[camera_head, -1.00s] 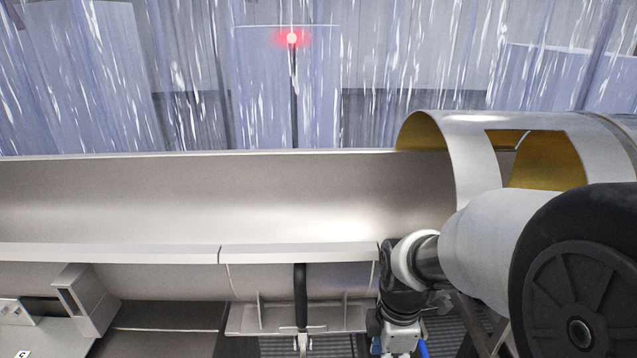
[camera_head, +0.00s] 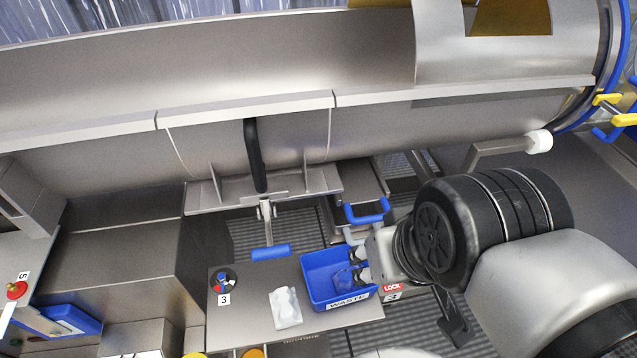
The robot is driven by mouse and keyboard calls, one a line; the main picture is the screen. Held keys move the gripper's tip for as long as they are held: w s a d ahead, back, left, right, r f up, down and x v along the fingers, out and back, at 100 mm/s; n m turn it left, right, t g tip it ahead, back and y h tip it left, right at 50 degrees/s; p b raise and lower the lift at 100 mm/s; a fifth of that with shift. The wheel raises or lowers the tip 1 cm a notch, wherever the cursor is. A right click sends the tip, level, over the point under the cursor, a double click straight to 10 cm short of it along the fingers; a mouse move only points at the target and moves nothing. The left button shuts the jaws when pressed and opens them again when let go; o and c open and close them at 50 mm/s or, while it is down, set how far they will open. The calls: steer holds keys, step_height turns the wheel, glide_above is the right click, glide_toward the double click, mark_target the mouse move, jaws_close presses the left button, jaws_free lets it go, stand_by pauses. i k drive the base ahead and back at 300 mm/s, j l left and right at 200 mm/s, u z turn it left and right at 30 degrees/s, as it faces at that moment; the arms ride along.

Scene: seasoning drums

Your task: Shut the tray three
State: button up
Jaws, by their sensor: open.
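A metal tray-like pan (camera_head: 205,200) hangs under the drum, with a black hose and a lever ending in a blue handle (camera_head: 270,252). I cannot tell if it is tray three. A blue U-shaped handle (camera_head: 368,212) stands above the table's right side. My gripper (camera_head: 354,266) is open, over the right part of a blue bin marked WASTE (camera_head: 318,262). Whether it touches the bin is unclear. A red LOCK label (camera_head: 392,287) with a 3 is just right of it.
The long metal drum trough (camera_head: 300,65) spans the back. A white bag (camera_head: 286,306) lies on the small table. Striped dark floor shows between.

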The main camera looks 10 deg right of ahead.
mark_target(599, 179)
steer(key=k+l+z, duration=0.1)
steer(key=k, duration=0.3)
steer(key=k+l+z, duration=0.1)
steer(key=k+l, duration=0.25)
steer(key=z, duration=1.75)
steer(key=i+j, duration=0.2)
steer(key=i+j+u, duration=0.1)
steer(key=j, duration=0.3)
steer(key=i, duration=0.1)
